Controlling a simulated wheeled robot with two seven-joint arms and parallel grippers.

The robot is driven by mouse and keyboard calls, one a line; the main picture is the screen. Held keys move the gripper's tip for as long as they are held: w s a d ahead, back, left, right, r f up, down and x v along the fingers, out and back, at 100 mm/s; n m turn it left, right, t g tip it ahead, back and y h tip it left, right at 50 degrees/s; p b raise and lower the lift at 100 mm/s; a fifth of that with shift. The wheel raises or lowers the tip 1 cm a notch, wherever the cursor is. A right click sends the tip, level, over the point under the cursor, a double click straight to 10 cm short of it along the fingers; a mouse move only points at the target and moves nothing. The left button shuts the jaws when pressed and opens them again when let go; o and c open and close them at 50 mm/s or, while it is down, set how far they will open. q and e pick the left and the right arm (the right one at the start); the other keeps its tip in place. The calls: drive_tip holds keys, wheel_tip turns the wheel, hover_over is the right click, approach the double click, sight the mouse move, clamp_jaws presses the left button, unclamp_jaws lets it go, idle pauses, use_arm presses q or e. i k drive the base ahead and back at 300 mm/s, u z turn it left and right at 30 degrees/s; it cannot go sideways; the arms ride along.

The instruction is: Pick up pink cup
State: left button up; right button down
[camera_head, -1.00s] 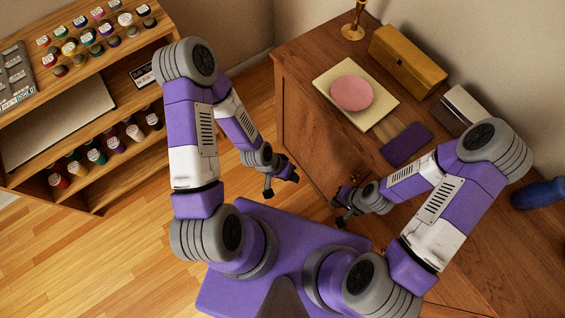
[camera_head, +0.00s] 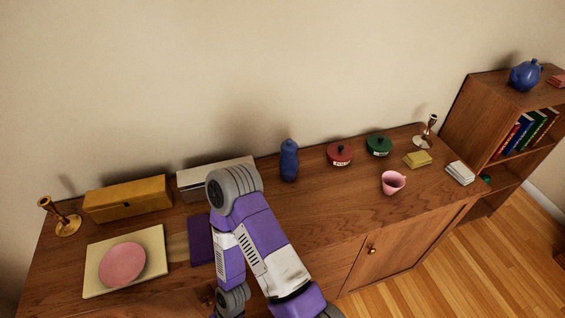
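The pink cup (camera_head: 392,183) stands near the front edge of the long wooden cabinet, right of centre in the head view. It looks upright, with a clear space around it. My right arm rises from the bottom of the view and folds back down, well to the left of the cup. Its gripper is below the bottom edge and cannot be seen. My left arm and gripper are out of view.
On the wooden cabinet (camera_head: 328,222), a blue vase (camera_head: 289,160), red pot (camera_head: 340,155) and green pot (camera_head: 379,145) stand behind the cup. A yellow block (camera_head: 417,159) and white block (camera_head: 459,173) lie to its right. A pink plate (camera_head: 122,265) lies far left.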

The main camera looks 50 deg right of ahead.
sight(393, 181)
drive_tip(key=z, duration=4.65)
drive_tip(key=i, duration=1.6)
drive_tip(key=u, duration=3.9)
